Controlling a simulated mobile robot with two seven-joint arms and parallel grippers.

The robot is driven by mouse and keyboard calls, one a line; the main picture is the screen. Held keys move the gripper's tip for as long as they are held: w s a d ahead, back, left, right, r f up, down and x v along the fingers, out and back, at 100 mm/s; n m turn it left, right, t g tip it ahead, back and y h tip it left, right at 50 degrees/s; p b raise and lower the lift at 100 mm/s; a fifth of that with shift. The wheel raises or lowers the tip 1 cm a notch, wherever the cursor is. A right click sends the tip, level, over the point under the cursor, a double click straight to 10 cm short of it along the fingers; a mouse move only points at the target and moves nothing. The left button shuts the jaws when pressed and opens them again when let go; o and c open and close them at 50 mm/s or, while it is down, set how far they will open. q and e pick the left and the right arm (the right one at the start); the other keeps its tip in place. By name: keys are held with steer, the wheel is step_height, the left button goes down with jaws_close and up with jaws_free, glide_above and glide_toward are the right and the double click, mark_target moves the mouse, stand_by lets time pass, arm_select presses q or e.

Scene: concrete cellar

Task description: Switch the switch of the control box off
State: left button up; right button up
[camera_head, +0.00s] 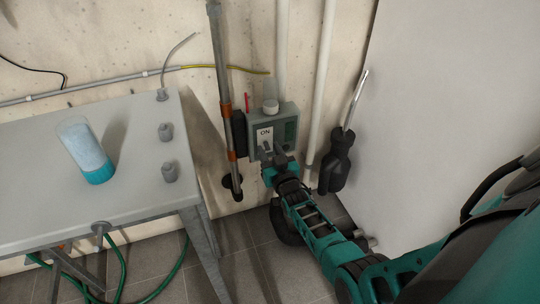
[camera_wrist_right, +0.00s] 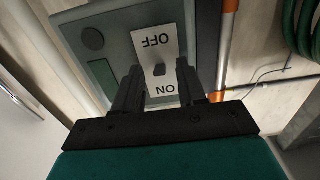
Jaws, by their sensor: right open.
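The control box (camera_head: 259,119) is a grey-green box on the wall, with a white plate reading ON. In the right wrist view the box (camera_wrist_right: 108,24) appears upside down, its plate (camera_wrist_right: 144,44) lettered OFF and ON. The small dark switch (camera_wrist_right: 158,70) sits between the two words; which way it is set I cannot tell. My right gripper (camera_head: 275,154) is at the lower front of the box. In the wrist view its open fingers (camera_wrist_right: 157,84) stand on either side of the switch, with nothing visibly held; contact is unclear. My left gripper is out of view.
A grey metal table (camera_head: 130,203) with a blue-filled container (camera_head: 86,150) stands at left. A pipe with orange bands (camera_head: 222,90) runs just left of the box. Pale pipes (camera_head: 321,90) and a dark tool-like object (camera_head: 338,163) are at right, before a white panel (camera_head: 450,90).

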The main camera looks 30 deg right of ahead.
steer(key=shift+c, duration=0.3)
jaws_close()
arm_select(q)
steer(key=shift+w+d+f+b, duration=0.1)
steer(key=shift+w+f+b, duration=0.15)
steer(key=shift+b, duration=0.6)
arm_select(e)
steer(key=shift+f+t, duration=0.3)
steer(key=shift+t, duration=0.5)
steer(key=shift+o, duration=0.3)
jaws_free()
